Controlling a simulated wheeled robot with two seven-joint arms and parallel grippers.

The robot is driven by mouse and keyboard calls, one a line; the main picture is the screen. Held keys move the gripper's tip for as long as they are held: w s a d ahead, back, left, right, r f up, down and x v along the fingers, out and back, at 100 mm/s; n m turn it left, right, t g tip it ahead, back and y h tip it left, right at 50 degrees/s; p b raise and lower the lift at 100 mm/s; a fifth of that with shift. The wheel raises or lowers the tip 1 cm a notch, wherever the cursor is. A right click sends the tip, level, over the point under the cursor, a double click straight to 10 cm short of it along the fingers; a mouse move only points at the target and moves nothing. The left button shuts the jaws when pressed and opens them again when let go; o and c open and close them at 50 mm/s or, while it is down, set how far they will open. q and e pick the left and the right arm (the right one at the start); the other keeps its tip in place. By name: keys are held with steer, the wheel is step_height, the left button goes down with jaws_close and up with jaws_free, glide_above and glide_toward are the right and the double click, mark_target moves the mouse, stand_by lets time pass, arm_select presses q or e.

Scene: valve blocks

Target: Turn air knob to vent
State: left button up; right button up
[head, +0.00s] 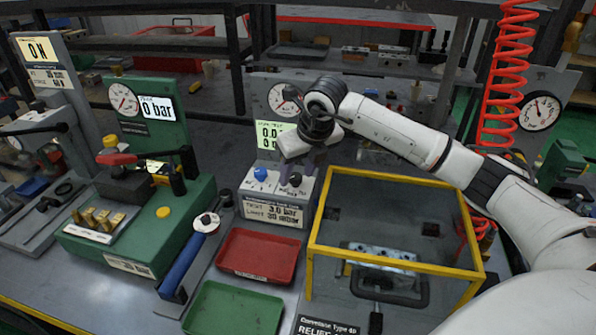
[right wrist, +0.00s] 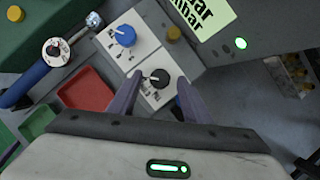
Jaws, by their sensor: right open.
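A sloped panel (head: 272,215) in the middle of the head view carries a blue knob (head: 260,174) on its left and a black knob (head: 295,179) on its right. I cannot read for sure which knob is labelled air. My right gripper (head: 304,164) points down over the black knob and partly covers it. In the right wrist view the open gripper (right wrist: 158,82) has one finger on each side of the black knob (right wrist: 159,78); contact is not clear. The blue knob (right wrist: 124,36) lies beyond, outside the fingers. My left gripper is not in view.
A yellow-framed clear guard box (head: 395,180) stands right of the panel, over a metal block. A red tray (head: 258,255) and a green tray (head: 233,308) lie in front. A blue-handled wrench (head: 190,258) and a green fixture (head: 140,230) stand left. A lit display (head: 270,138) is behind.

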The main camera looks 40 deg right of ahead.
steer(key=shift+r, duration=0.1)
steer(key=b+v, duration=0.1)
steer(key=v, duration=0.9)
stand_by(0.3)
